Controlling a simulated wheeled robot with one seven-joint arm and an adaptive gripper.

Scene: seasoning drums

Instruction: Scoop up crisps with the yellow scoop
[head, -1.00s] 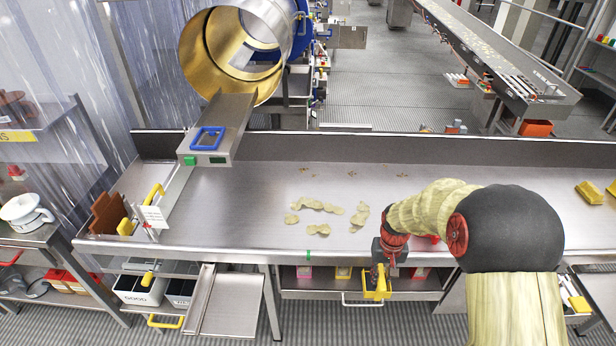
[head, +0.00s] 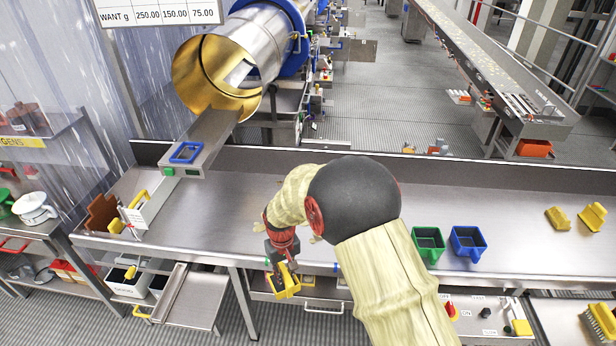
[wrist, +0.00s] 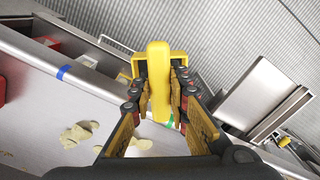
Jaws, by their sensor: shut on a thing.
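My gripper (head: 281,262) is shut on the yellow scoop (head: 288,284), just off the front edge of the steel table (head: 225,215). In the wrist view the scoop (wrist: 159,60) sits between the two finger pads of my gripper (wrist: 160,88), its handle pointing towards the camera. The inside of the scoop is hidden there; in the head view it looks empty. Pale crisps (wrist: 80,133) lie loose on the table in the wrist view, beside my gripper. In the head view my arm hides most of the crisps.
A green scoop (head: 428,240) and a blue scoop (head: 468,241) stand on the table right of my arm. Two yellow pieces (head: 592,217) lie further right. A gold-mouthed drum (head: 215,78) with a chute (head: 205,145) stands behind. A pulled-out tray (head: 190,298) juts below the table front.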

